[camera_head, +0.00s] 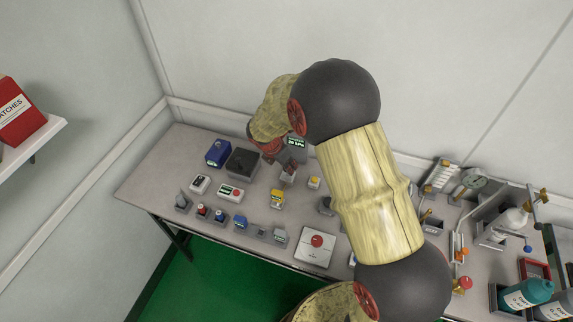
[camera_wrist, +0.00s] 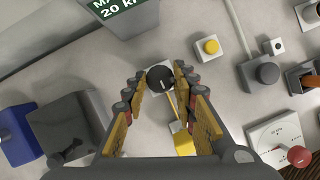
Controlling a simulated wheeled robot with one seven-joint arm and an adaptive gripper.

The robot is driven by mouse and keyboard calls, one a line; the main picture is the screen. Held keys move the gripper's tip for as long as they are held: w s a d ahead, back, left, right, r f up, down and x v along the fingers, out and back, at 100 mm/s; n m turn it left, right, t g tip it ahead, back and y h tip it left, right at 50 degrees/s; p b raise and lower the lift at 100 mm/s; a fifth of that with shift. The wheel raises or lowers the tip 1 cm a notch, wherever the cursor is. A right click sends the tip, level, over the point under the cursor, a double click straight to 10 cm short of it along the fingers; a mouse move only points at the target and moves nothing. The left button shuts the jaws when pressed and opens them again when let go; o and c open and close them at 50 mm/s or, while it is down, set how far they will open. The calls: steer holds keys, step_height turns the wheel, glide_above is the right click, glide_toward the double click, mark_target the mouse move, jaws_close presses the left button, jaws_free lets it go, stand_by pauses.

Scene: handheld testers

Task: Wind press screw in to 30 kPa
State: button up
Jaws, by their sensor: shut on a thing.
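In the wrist view a round black knob (camera_wrist: 160,78), with a small pale mark on top, sits between the fingertips of my gripper (camera_wrist: 160,84). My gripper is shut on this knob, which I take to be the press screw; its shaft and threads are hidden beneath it. A dark display (camera_wrist: 122,8) with pale green text stands just beyond, cut off at the top edge, and reads about 20 kPa. The display also shows in the head view (camera_head: 296,143), where its text is too small to read surely. There the fingers point down to the bench beside it.
A blue tester (camera_head: 217,153) and a dark grey box (camera_head: 242,163) stand left of my gripper. A yellow tester (camera_head: 277,198) and a yellow-button block (camera_head: 314,182) are close by. A white plate with a red knob (camera_head: 317,241) lies at the bench's front edge.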

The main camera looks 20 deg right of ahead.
steer(key=c, duration=0.3)
